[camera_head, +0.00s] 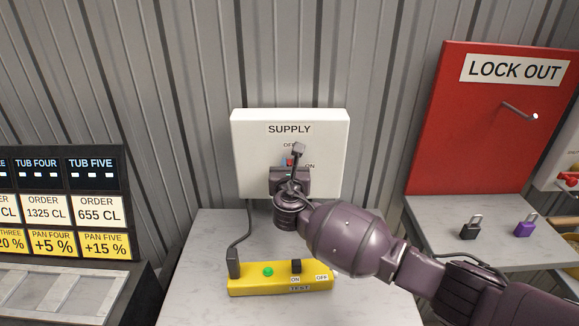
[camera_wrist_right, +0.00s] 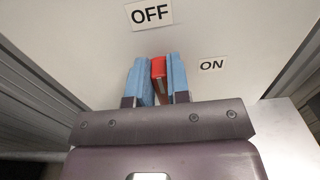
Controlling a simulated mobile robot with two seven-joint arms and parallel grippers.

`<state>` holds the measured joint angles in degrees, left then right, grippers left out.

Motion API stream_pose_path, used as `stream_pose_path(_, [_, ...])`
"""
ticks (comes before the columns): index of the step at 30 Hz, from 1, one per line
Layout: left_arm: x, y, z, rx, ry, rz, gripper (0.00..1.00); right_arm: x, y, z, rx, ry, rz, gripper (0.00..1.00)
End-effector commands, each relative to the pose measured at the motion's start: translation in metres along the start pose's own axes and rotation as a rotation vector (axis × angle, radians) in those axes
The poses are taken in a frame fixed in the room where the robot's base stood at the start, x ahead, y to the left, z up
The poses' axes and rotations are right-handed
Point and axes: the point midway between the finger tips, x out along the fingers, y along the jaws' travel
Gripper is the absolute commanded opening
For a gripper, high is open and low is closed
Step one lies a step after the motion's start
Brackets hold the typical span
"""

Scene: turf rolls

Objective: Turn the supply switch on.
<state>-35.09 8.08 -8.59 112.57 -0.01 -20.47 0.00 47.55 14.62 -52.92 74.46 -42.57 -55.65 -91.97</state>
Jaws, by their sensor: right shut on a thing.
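The white supply box (camera_head: 250,155) is on the corrugated wall, marked SUPPLY, with an OFF label above and an ON label (camera_head: 310,166) to the right. My right gripper (camera_head: 289,163) is in front of it. In the right wrist view its blue fingers (camera_wrist_right: 157,82) are shut on the red switch handle (camera_wrist_right: 159,68), one on each side. The handle's tip lies below the OFF label (camera_wrist_right: 150,14), and the ON label (camera_wrist_right: 212,65) is to its right. The handle's lower part and pivot are hidden by my gripper. My left gripper is not in view.
A yellow test unit (camera_head: 250,281) with a green button lies on the grey table (camera_head: 199,252) below the box. A red lock out board (camera_head: 465,145) stands at right, with a black padlock (camera_head: 470,231) and a purple padlock (camera_head: 525,228) before it. Order signs (camera_head: 45,210) are at left.

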Motion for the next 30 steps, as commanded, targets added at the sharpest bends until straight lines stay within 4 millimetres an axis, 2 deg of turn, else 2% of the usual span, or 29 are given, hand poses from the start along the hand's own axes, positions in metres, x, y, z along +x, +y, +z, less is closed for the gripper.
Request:
stream_pose_path(11, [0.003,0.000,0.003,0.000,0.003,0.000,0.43,0.000,-0.002,-0.001,0.095,0.000,0.000,0.00])
stream_pose_path(30, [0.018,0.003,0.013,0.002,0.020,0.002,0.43,-0.001,-0.013,-0.008,0.664,0.002,0.000,0.00])
